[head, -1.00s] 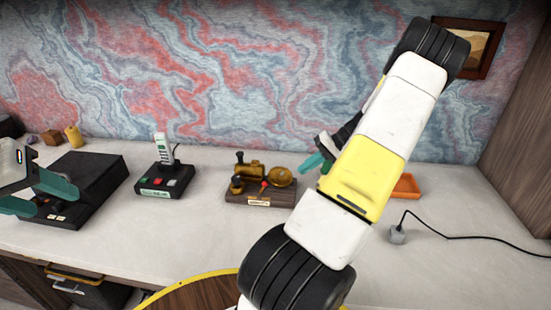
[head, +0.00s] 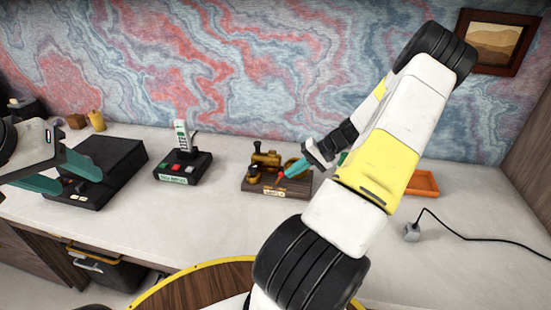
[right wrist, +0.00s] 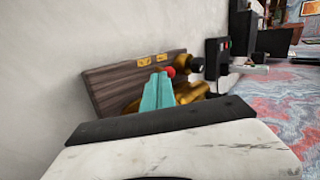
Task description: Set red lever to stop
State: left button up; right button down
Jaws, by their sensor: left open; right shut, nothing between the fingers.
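The brass device on a dark wooden base (head: 275,187) stands on the desk, with a small red lever knob (head: 281,176) near its front. In the right wrist view the red knob (right wrist: 170,71) shows just beyond my right fingertips, beside two small yellow labels (right wrist: 152,60) on the wooden base. My right gripper (head: 288,171) is shut and empty, its teal fingertips at or very near the knob; I cannot tell whether they touch. My left gripper (head: 82,183) is open and empty over the black box at the left.
A black box (head: 110,160) and a black phone-like unit with coloured buttons (head: 182,168) stand to the left. An orange tray (head: 423,184) and a grey plug (head: 411,232) with a black cable lie to the right. The front desk surface is clear.

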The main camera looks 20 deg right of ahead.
jog(key=shift+w+a+r+g+h, duration=0.3)
jog(key=shift+a+r+g+h, duration=0.1)
jog(key=shift+a+g+h, duration=0.15)
dwell(0.4)
jog(key=shift+w+a+r+g+h, duration=0.45)
jog(key=shift+w+a+g+h, duration=0.1)
jog(key=shift+h, duration=0.4)
jog(key=shift+w+a+r+g+h, duration=0.25)
jog(key=shift+w+a+g+h, duration=0.35)
jog(key=shift+a+g+h, duration=0.45)
jog(key=shift+s+d, duration=0.1)
jog(key=shift+d, duration=0.25)
jog(key=shift+r, duration=0.8)
